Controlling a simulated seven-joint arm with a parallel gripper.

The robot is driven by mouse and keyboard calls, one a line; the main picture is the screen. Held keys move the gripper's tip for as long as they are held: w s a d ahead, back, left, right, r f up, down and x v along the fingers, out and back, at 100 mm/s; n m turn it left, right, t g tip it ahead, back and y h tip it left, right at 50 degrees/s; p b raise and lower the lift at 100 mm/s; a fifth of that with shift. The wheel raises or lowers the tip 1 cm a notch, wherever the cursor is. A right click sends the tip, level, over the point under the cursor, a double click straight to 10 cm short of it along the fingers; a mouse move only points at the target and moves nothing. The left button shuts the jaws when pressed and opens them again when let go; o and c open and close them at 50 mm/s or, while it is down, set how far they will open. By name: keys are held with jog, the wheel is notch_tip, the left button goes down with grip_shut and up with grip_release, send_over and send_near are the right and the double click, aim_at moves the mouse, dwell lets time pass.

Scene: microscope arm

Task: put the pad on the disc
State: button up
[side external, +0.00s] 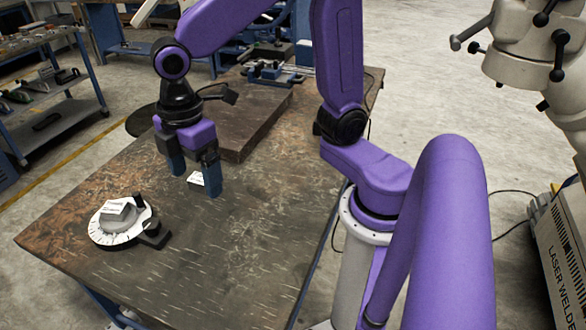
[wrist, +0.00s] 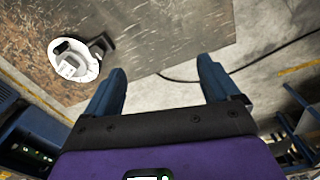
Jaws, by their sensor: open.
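The disc (side external: 101,232) is round and white with dark marks around its rim, and lies on the table at the left. A grey block with a pale top (side external: 118,212), which may be the pad, sits on the disc. The disc also shows in the wrist view (wrist: 91,70), with a small white piece (wrist: 68,68) on it. My gripper (side external: 194,184) is open, pointing down, to the right of the disc and apart from it. A small white-topped piece (side external: 197,179) shows between its fingers; I cannot tell whether it is behind them. The wrist view shows nothing between the fingers (wrist: 160,88).
A black knob and bracket (side external: 155,236) stand at the disc's right side. A raised dark slab (side external: 240,135) lies behind my gripper on the worn table (side external: 200,260). A vise-like tool (side external: 268,72) is at the far end. The table's front is clear.

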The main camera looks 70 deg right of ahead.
jog(key=s+d+f+m, duration=0.1)
jog(key=s+d, duration=0.3)
jog(key=s, duration=0.3)
jog(key=s+d+f+m, duration=0.1)
jog(key=s+d, duration=0.4)
jog(key=s, duration=0.3)
jog(key=shift+d+f+m, duration=0.15)
jog(key=shift+f+m, duration=0.1)
jog(key=shift+m, duration=0.05)
